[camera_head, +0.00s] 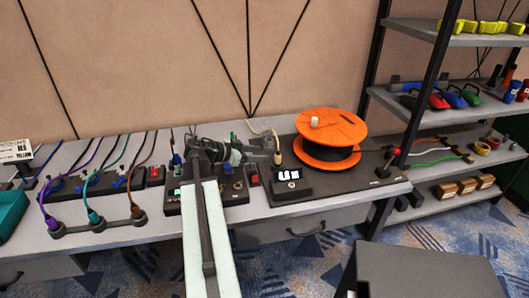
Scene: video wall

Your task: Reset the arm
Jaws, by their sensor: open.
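My arm (207,225) reaches from the bottom of the view up over the workbench, a pale link with a dark strip along it. At its far end my gripper (250,152) is dark and turned toward the right. It is open, and I see nothing held in it. It is over the control panels, in front of the tan wall. The fingertips are small here and partly blend with the panel and cables behind them. The arm hides part of the panel (235,192) with buttons.
An orange cable reel (331,127) stands right of my gripper, behind a black box with a display (291,184). Coloured cables (93,190) plug into a holder at left. A shelf rack (440,118) stands at right. A dark grey block (425,270) is at lower right.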

